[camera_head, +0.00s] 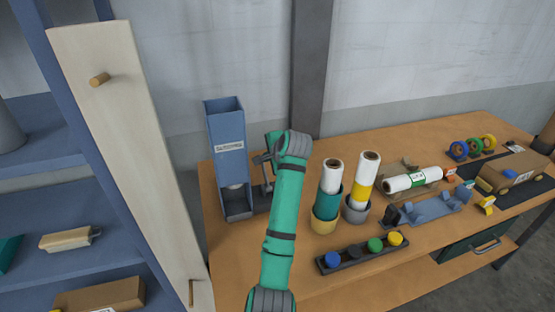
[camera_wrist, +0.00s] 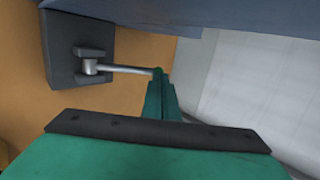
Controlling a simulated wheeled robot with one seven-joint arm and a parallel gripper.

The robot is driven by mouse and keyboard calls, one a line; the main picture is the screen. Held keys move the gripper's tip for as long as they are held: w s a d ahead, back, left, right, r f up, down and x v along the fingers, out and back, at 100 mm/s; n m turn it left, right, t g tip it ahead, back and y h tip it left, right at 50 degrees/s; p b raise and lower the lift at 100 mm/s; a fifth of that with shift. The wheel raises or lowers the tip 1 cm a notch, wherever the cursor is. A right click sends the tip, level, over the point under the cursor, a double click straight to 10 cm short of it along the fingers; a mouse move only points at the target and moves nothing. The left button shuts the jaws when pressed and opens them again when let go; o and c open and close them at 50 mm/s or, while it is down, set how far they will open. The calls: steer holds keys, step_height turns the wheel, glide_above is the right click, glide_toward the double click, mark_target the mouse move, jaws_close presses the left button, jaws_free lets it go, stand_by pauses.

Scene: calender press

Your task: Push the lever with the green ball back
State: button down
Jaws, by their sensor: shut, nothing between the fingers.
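In the wrist view, the lever's metal rod (camera_wrist: 125,69) runs from a dark bracket (camera_wrist: 92,52) towards the picture's middle. The green ball (camera_wrist: 158,70) shows only as a small spot at the rod's far end. My gripper (camera_wrist: 161,92) is shut and empty, its green fingers close together right at the ball. I cannot tell whether they touch it. In the head view, the lever (camera_head: 267,178) stands on the bench just right of the tall blue labelled dispenser (camera_head: 228,148). My arm hides most of my gripper and the ball there.
White rolls in cups (camera_head: 330,190) stand right of my arm on the wooden bench (camera_head: 245,270). A dark tray (camera_head: 345,262) with coloured caps lies at the front. A blue shelf and pale board (camera_head: 120,130) stand at the left. A grey wall is behind.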

steer(key=shift+s+a, duration=0.1)
steer(key=shift+s, duration=0.1)
steer(key=shift+s+d+f, duration=0.1)
steer(key=shift+s+d, duration=0.1)
steer(key=shift+s, duration=0.4)
